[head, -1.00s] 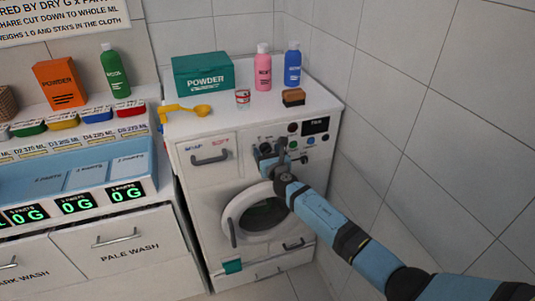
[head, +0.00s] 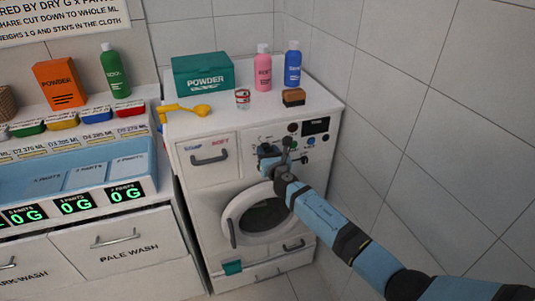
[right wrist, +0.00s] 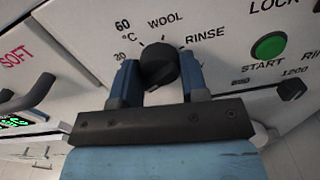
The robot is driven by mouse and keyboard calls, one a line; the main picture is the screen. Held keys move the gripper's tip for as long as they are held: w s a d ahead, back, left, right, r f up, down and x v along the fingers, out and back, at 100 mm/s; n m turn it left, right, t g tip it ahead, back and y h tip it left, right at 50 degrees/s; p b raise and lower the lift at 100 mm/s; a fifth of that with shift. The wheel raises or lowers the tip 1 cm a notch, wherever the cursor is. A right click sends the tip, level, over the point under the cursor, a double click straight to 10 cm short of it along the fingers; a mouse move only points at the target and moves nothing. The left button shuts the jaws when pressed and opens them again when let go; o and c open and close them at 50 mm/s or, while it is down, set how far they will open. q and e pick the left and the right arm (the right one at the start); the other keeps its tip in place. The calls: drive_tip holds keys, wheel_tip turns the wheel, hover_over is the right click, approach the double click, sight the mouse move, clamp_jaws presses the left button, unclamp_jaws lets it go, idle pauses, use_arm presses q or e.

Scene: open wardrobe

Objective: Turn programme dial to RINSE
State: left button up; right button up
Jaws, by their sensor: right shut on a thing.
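The programme dial (right wrist: 158,62) is a dark round knob on the white washing machine's front panel. In the right wrist view the RINSE label (right wrist: 205,36) is to its upper right, WOOL above it and 60 °C to its upper left. My right gripper (right wrist: 161,72) has one blue finger on each side of the dial and is shut on it. I cannot tell for sure which mark the dial points at. In the head view my right gripper (head: 268,152) is at the panel and hides the dial. My left gripper is not in view.
The green START button (right wrist: 269,46) and a smaller dark knob (right wrist: 291,89) are right of the dial. The drawer handle (head: 210,158) is to the left. The round door (head: 250,215) is below.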

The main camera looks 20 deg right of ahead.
drive_tip(key=m+b, duration=0.1)
drive_tip(key=m, duration=0.2)
drive_tip(key=shift+f+m, duration=0.15)
drive_tip(key=shift+m, duration=0.15)
drive_tip(key=m+b, duration=0.1)
drive_tip(key=m, duration=0.2)
drive_tip(key=shift+m+b, duration=0.6)
drive_tip(key=shift+m, duration=0.6)
drive_tip(key=m+b, duration=0.1)
drive_tip(key=m, duration=0.3)
drive_tip(key=shift+m, duration=0.3)
drive_tip(key=m, duration=1)
drive_tip(key=m+p, duration=0.1)
drive_tip(key=m, duration=0.4)
drive_tip(key=shift+r, duration=0.2)
drive_tip(key=m+p, duration=0.1)
drive_tip(key=m, duration=0.2)
drive_tip(key=m+p, duration=0.1)
drive_tip(key=m, duration=0.2)
drive_tip(key=shift+m, duration=1.8)
